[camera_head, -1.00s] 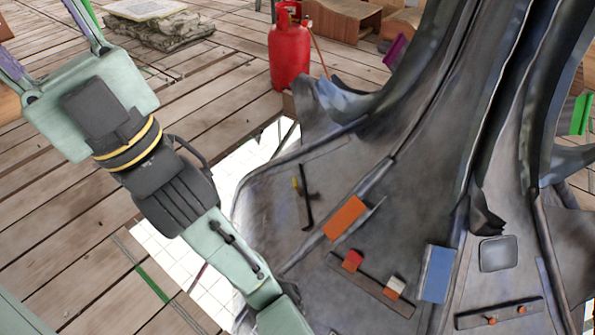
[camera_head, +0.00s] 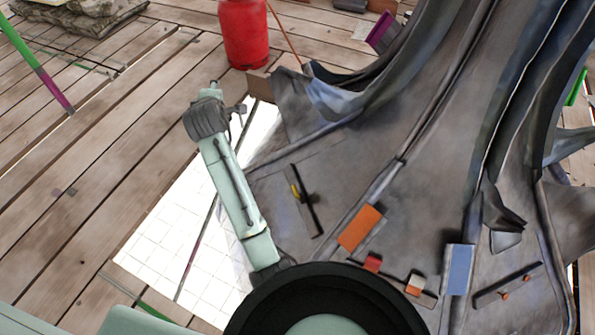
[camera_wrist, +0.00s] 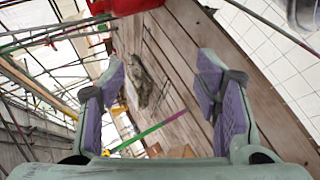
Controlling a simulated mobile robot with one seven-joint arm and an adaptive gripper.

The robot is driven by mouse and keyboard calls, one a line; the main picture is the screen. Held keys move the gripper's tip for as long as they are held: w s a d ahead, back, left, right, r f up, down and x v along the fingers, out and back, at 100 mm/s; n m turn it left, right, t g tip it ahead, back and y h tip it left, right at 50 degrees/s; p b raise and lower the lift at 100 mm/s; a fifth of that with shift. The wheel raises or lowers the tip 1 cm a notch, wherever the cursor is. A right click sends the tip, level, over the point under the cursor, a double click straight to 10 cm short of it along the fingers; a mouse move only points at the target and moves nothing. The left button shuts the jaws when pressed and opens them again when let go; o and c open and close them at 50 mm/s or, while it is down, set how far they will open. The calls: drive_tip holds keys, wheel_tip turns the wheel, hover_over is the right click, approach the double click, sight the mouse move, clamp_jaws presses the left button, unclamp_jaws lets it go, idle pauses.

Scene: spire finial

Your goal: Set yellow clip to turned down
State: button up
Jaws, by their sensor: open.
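The small yellow clip (camera_head: 296,192) sits beside a thin dark bar (camera_head: 308,208) on the left part of the grey spire sheet in the head view. It is too small for me to tell which way it is turned. My gripper (camera_wrist: 162,75) is open and empty in the wrist view, with purple pads on both fingers. The clip does not show in the wrist view, where the fingers face planks and scaffolding. In the head view my arm reaches up left of the clip, apart from it; its fingers cannot be made out clearly there.
A red gas cylinder (camera_head: 244,35) stands behind. A white tiled opening (camera_head: 185,240) lies left of the spire.

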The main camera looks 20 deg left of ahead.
drive_tip(key=d+f+n+g+h+p, duration=0.2)
drive_tip(key=d+f+g+h, duration=0.25)
drive_tip(key=d+f, duration=0.75)
drive_tip(key=n+g+h, duration=0.2)
drive_tip(key=g+h, duration=0.2)
drive_tip(key=h, duration=0.1)
approach(294, 190)
drive_tip(key=shift+y, duration=0.35)
drive_tip(key=x, duration=1)
drive_tip(key=shift+d+p, duration=0.35)
drive_tip(key=shift+d, duration=0.05)
drive_tip(key=shift+w+d+f, duration=0.15)
drive_tip(key=shift+d+f, duration=0.05)
drive_tip(key=shift+f, duration=0.4)
drive_tip(key=shift+c, duration=0.4)
drive_tip(key=c, duration=1.1)
